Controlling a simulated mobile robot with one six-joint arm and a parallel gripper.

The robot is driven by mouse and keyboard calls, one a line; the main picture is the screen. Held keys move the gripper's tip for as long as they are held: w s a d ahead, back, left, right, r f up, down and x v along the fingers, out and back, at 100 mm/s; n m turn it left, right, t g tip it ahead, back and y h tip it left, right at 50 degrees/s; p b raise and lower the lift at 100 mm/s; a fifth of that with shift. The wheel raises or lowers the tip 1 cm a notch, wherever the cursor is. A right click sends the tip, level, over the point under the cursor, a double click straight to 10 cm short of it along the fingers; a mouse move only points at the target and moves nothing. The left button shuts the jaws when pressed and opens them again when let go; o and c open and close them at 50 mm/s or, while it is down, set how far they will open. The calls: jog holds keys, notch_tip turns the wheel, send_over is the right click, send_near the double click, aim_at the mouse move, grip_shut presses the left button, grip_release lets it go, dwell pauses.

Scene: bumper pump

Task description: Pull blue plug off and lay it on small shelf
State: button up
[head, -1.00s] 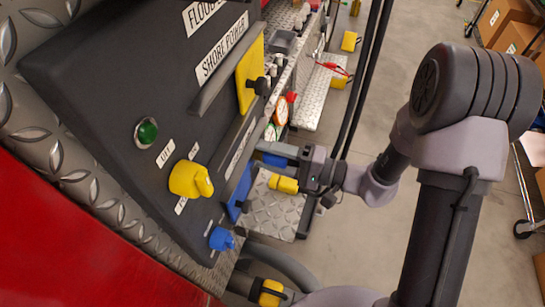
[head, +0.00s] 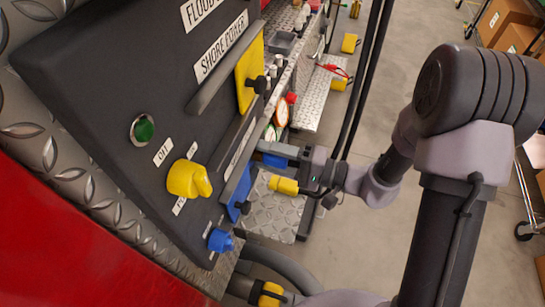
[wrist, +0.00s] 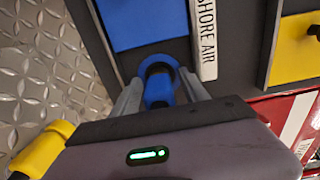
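The blue plug (wrist: 158,86) sits in its socket on the dark panel, beside the SHORE AIR label, in the wrist view. My gripper (wrist: 162,84) has one grey finger on each side of the plug. The fingers look spread with small gaps, and the plug stands between them. In the head view my gripper (head: 280,150) reaches the panel's right side, and only a bit of blue (head: 275,160) shows beside its fingers. A small diamond-plate shelf (head: 275,215) lies below the gripper, and it also shows at the left of the wrist view (wrist: 45,65).
A blue flap (head: 238,192) hangs by the panel edge. A yellow cylindrical fitting (head: 283,185) is just below my gripper. A yellow knob (head: 188,180) and a blue knob (head: 220,240) stick out of the panel. Black hoses (head: 362,80) hang behind my wrist.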

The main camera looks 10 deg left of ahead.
aim_at(288, 163)
grip_shut()
jog(key=shift+d, duration=0.1)
jog(key=shift+s+d+b, duration=0.15)
jog(key=shift+d+b, duration=0.75)
jog(key=shift+d, duration=2)
jog(key=shift+s, duration=0.15)
